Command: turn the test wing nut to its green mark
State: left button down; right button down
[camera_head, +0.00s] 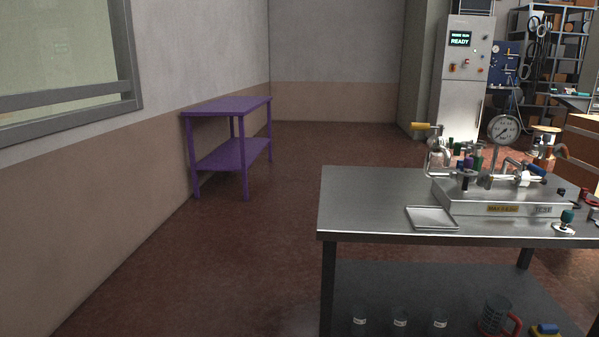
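A metal test rig (500,197) with pipes, fittings and small handles stands on the right part of a steel table (365,205). A round pressure gauge (503,129) rises from it. A yellow handle (422,126) sticks out at the rig's upper left, and a blue handle (537,169) sits at its right. I cannot tell which part is the test wing nut, and no green mark can be made out at this size. Some small green-topped parts show among the fittings. Neither of my grippers is in view.
A shallow tray (432,218) lies at the table's front. The lower shelf (400,285) holds several glasses and a jug (494,314). A purple table (227,106) stands along the left wall. A cabinet (463,75) reading READY stands behind. The floor (240,245) between the tables is clear.

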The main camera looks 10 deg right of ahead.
aim_at(488, 178)
jog(key=z, duration=1.3)
jog(key=i+l+u, duration=0.15)
jog(key=l, duration=0.4)
jog(key=i+l+u, duration=0.15)
jog(key=l, duration=0.35)
jog(key=l+u, duration=0.15)
jog(key=l, duration=0.4)
jog(key=i, duration=0.05)
